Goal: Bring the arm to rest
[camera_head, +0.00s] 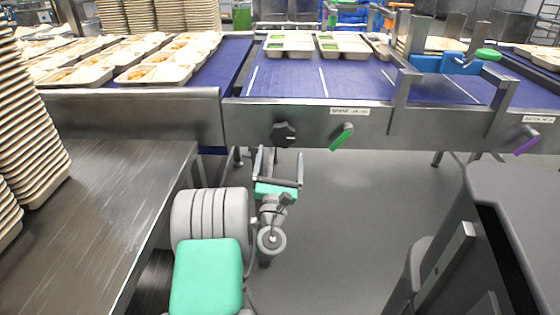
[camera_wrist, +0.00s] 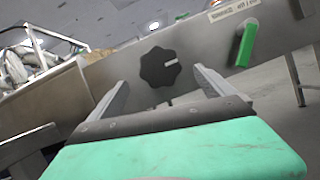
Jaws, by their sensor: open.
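My gripper (camera_head: 277,164) is open and empty, with its two fingers spread and pointing toward the conveyor's front panel. It is low, just below and in front of a black knob (camera_head: 284,133). In the wrist view my gripper (camera_wrist: 160,85) has the black knob (camera_wrist: 160,67) showing between and beyond its fingers, apart from them as far as I can tell. The knob carries a pale mark. A green lever handle (camera_head: 341,136) sits to the right of the knob on the same panel; it also shows in the wrist view (camera_wrist: 246,43).
A blue conveyor belt (camera_head: 290,80) carries trays with green portions (camera_head: 344,46). Trays with orange food (camera_head: 160,73) stand at left. A steel table (camera_head: 110,200) with stacked trays (camera_head: 30,130) is at left. A dark unit (camera_head: 520,195) stands at right. Grey floor (camera_head: 350,230) is clear between.

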